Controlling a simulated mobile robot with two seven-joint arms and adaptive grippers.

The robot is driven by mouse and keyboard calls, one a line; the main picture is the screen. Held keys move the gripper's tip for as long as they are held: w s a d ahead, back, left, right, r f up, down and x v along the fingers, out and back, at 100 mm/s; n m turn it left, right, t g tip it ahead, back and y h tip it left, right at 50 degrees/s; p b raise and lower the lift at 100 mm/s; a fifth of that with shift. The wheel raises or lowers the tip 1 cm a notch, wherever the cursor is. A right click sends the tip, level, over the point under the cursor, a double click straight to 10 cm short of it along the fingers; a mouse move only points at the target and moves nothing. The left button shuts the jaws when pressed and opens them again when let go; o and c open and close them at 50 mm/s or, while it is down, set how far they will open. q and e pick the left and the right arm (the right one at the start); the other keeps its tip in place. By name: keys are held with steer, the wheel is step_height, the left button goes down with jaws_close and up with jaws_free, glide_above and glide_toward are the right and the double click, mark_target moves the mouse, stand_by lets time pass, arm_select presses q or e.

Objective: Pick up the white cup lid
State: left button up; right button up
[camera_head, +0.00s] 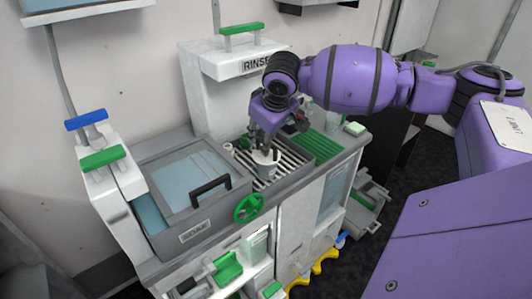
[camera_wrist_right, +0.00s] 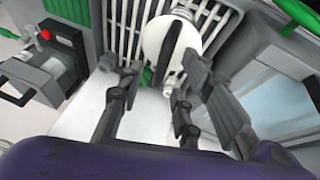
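The white round lid (camera_wrist_right: 198,38), with a dark upright bar handle across it, lies over the slatted rack in the right wrist view. In the head view the white lid (camera_head: 265,158) shows on the rack, just under my right gripper (camera_head: 266,146). In the right wrist view my right gripper (camera_wrist_right: 160,85) is open, its dark fingers apart on either side of the handle's near end. Whether any finger touches the lid I cannot tell. My left gripper is not in view.
The rack (camera_head: 290,153) is set in a grey counter. Left of it is a lidded basin (camera_head: 185,180) with a black handle, and a green wheel (camera_head: 249,208) on the front. The white RINSE unit (camera_head: 215,85) rises behind. A green ribbed area (camera_head: 318,147) lies to the right.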

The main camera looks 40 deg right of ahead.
steer(key=shift+x, duration=0.85)
jaws_close()
